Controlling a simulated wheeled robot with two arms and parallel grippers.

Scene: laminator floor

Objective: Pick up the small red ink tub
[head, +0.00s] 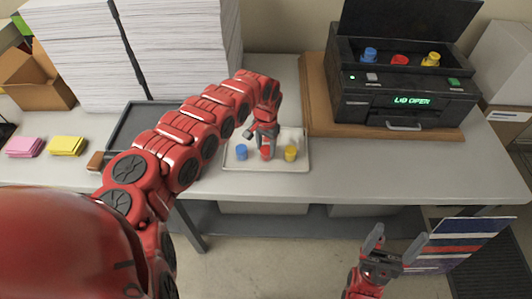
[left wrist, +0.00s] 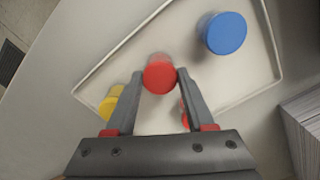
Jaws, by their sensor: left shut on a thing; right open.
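The small red ink tub (head: 266,153) is at the tray, between a blue tub (head: 241,152) and a yellow tub (head: 290,153). My left gripper (head: 264,142) reaches down from above and is shut on it. In the left wrist view the red tub (left wrist: 159,75) sits between the two fingertips (left wrist: 160,78). The blue tub (left wrist: 226,33) is apart from the fingers, and the yellow tub (left wrist: 109,104) is partly hidden by one finger. I cannot tell whether the red tub touches the tray. My right gripper (head: 398,241) is open and empty, in front of the table.
The shallow tray (head: 236,167) lies on the grey table (head: 380,175). A black machine (head: 405,96) reading "LID OPEN" stands right, holding blue, red and yellow tubs. Paper stacks (head: 185,45) stand behind left. A dark tray (head: 125,130) lies left. A striped panel (head: 462,245) stands near my right gripper.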

